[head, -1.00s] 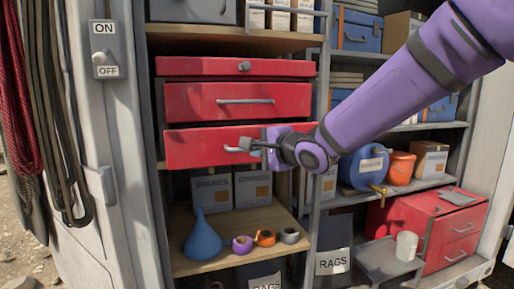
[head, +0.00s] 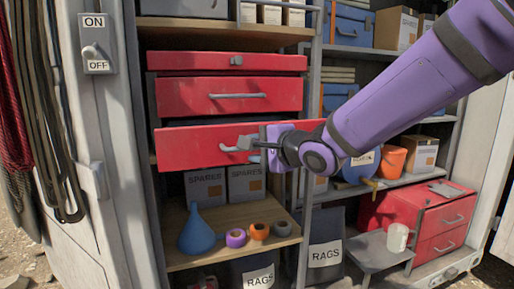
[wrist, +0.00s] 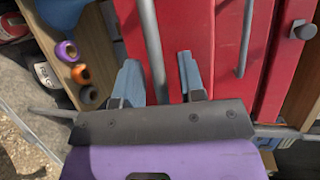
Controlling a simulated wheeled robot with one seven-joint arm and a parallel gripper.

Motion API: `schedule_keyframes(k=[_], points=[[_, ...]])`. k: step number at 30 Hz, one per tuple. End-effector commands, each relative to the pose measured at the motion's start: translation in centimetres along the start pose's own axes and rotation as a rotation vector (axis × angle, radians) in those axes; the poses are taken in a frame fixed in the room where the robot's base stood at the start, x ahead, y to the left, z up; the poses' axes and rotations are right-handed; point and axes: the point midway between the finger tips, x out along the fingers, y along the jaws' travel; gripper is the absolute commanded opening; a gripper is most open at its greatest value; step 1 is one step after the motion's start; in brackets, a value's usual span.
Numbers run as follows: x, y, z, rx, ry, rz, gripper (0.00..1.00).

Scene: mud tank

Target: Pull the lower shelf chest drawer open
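The shelf chest (head: 229,62) is red with stacked drawers, seen in the head view at left centre. Its lowest drawer (head: 195,145) stands pulled out, jutting forward of the drawers above. My gripper (head: 255,144) is at this drawer's grey bar handle (head: 236,148). In the wrist view, the handle (wrist: 153,50) runs between the two blue-grey fingers of my gripper (wrist: 159,78). The fingers stand apart with a gap visible on both sides of the bar. The drawer's inside is hidden behind its front.
Below the drawer, a shelf (head: 190,258) holds a blue funnel (head: 199,234), tape rolls (head: 258,231) and spares boxes. A grey upright (head: 306,195) stands at right.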

Motion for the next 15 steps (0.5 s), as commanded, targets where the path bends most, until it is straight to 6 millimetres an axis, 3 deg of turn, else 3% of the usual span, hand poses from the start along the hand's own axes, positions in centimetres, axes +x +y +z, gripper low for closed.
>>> schedule_keyframes(k=[8, 15], points=[[-0.3, -0.1, 0.0, -0.001, 0.0, -0.001, 0.37], [-3.3, -0.1, 0.0, -0.002, 0.001, -0.003, 0.37]])
